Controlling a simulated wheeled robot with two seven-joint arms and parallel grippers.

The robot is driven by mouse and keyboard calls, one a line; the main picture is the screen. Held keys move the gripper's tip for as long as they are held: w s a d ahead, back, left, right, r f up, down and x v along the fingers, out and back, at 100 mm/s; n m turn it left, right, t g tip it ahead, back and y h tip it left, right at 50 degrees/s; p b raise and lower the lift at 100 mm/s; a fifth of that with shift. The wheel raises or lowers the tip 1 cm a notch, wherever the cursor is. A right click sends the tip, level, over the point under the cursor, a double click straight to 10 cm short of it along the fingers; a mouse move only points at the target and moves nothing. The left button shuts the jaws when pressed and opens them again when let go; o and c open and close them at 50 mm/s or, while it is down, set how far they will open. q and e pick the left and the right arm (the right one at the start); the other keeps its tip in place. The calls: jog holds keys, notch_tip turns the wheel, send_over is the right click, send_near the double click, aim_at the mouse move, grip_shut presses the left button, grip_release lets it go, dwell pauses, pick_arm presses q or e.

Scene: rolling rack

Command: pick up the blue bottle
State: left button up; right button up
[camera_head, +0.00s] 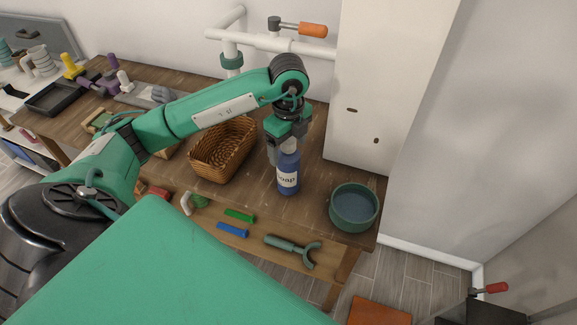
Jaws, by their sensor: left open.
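The blue bottle (288,184) stands upright on the wooden table, with a white label that reads partly as "soap". My left gripper (287,149) points down from above at the bottle's top, with its fingers around or beside the neck. The gripper is open. The bottle's cap and neck are mostly hidden by the fingers, so I cannot tell whether they touch it. My right gripper is not in view.
A wicker basket (224,150) stands just left of the bottle, and a green round pot (354,207) to its right. A white cabinet (385,90) rises behind. Green and blue blocks and a green wrench-like tool (292,248) lie in front.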

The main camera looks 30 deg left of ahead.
aim_at(289, 153)
pick_arm(q)
jog(key=shift+f+p, duration=0.35)
jog(key=shift+f, duration=1.2)
jog(key=shift+c, duration=0.4)
jog(key=shift+w, duration=0.1)
grip_shut()
jog(key=shift+r, duration=0.1)
